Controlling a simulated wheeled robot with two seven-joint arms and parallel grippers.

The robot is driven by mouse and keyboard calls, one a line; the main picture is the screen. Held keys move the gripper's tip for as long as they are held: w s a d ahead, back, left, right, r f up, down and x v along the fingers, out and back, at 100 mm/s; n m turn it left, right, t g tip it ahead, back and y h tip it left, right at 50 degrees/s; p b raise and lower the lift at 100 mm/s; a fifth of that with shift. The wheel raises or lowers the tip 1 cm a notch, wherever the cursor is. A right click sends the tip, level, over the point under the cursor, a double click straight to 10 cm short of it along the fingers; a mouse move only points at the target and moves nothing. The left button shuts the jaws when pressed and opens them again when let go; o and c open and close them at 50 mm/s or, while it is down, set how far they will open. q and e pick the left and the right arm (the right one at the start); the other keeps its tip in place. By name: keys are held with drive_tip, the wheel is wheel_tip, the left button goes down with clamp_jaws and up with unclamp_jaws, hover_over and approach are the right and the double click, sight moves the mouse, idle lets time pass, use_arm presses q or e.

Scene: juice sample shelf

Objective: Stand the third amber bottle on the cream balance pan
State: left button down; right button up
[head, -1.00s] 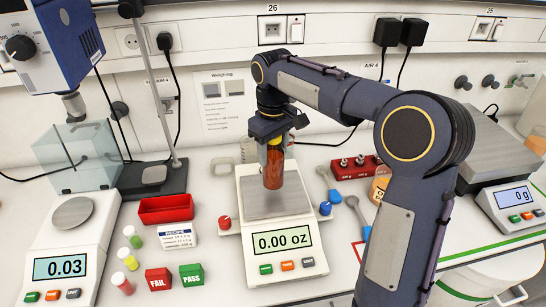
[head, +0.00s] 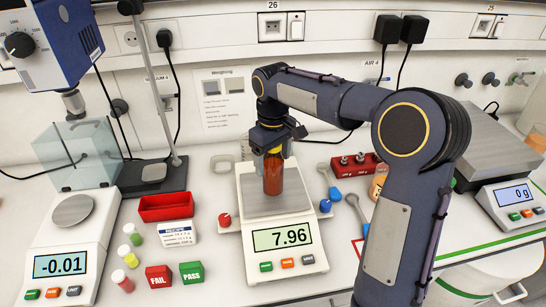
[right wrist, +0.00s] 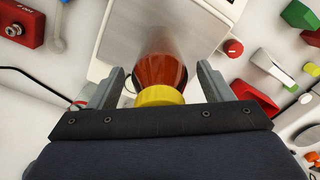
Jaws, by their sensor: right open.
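An amber bottle (head: 273,178) with a yellow cap stands upright on the metal pan (head: 297,199) of the cream balance (head: 255,219). The balance display reads 7.96. My right gripper (head: 272,150) is directly above the bottle, with its fingers around the cap. In the right wrist view the open fingers flank the yellow cap (right wrist: 160,96), with a gap on each side, and the bottle body (right wrist: 160,71) extends beyond it onto the pan. My left gripper is not in view.
Red (head: 225,221) and blue (head: 325,205) knobs flank the balance. A red tray (head: 166,208), small vials and FAIL (head: 158,277) and PASS (head: 192,274) blocks lie to the left. A red weight block (head: 358,166) and spoons lie to the right. Other scales stand at far left and right.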

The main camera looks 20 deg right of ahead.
drive_tip(key=shift+r, duration=0.1)
wheel_tip(320, 180, up, 11)
drive_tip(key=shift+r, duration=0.1)
drive_tip(key=shift+r+p, duration=0.3)
drive_tip(key=shift+r, duration=0.15)
drive_tip(key=shift+s+d+r, duration=0.1)
drive_tip(key=shift+s, duration=0.15)
drive_tip(key=s+d+f+m+t+y, duration=0.1)
drive_tip(key=s+f+m+t+y, duration=0.1)
drive_tip(key=s, duration=1.1)
drive_tip(key=s+a+f+m+t+y, duration=0.1)
drive_tip(key=s+a+f+m+t, duration=0.2)
drive_tip(key=s+f, duration=0.8)
drive_tip(key=s+a, duration=0.2)
drive_tip(key=shift+s+m+t+y, duration=0.3)
drive_tip(key=shift+y, duration=0.1)
